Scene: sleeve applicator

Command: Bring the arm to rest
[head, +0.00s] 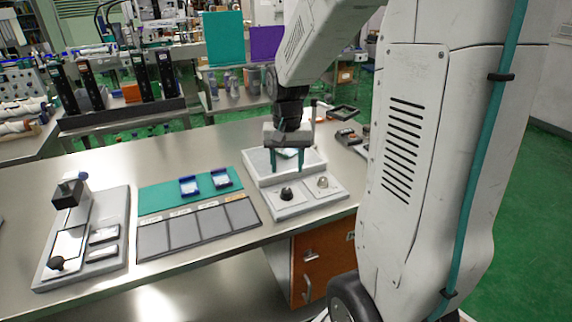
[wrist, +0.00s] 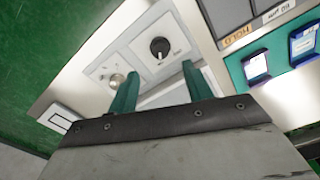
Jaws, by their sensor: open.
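My gripper (head: 286,158) hangs from my white arm, pointing down over a light grey device (head: 318,196) on the metal table. Its two teal fingers are apart, and in the wrist view the gripper (wrist: 158,88) shows nothing clearly held between them. The device has a black knob (head: 286,194) and a pale metal knob (head: 322,182) on its front panel. The black knob (wrist: 160,47) and the metal knob (wrist: 117,81) also show beyond the fingers in the wrist view. Part of the device's tray is hidden behind the gripper.
A grey fixture (head: 112,207) stands at the far left. A dark handheld item (head: 347,137) lies right of the device. Bare metal table (head: 150,165) shows behind.

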